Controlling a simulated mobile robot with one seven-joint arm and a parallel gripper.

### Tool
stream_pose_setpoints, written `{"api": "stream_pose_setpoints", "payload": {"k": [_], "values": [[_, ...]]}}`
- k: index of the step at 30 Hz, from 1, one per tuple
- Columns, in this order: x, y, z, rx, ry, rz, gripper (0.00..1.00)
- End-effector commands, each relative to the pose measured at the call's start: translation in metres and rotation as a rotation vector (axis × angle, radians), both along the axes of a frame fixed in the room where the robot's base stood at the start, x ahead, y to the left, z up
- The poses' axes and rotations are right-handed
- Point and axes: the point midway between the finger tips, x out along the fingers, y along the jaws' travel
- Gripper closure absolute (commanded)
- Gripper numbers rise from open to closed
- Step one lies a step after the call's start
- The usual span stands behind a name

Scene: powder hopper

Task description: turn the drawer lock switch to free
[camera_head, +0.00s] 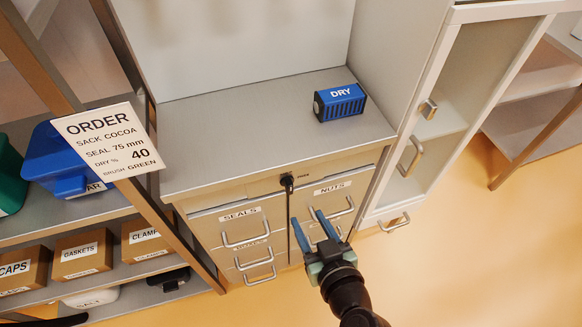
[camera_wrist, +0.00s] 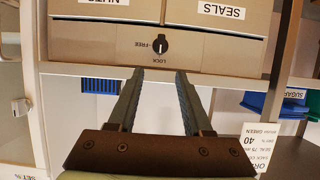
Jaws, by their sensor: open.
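The drawer lock switch (camera_head: 288,182) is a small black round knob on the grey strip above the drawers. In the wrist view, which is upside down, the knob (camera_wrist: 160,44) has LOCK printed below it and FREE to its left. Its pale mark appears to run up and down, in line with LOCK, but it is too small to be sure. My gripper (camera_head: 307,216) is open and empty in front of the drawers, apart from the knob. In the wrist view its two fingers (camera_wrist: 159,74) point towards the knob, one to each side of it.
Drawers labelled SEALS (camera_head: 239,225) and NUTS (camera_head: 330,198) have protruding bar handles below the switch. A blue DRY box (camera_head: 340,103) stands on the grey counter (camera_head: 230,127). A glass-doored cabinet (camera_head: 425,120) is at right, and shelves with an ORDER sign (camera_head: 108,148) at left.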

Motion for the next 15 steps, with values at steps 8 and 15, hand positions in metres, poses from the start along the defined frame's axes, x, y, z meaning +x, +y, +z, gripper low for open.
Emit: {"api": "stream_pose_setpoints", "payload": {"k": [8, 15], "values": [[0.022, 0.008, -0.009, 0.001, 0.003, 0.002, 0.50], [0.061, 0.020, -0.027, 0.001, 0.003, 0.002, 0.50]]}}
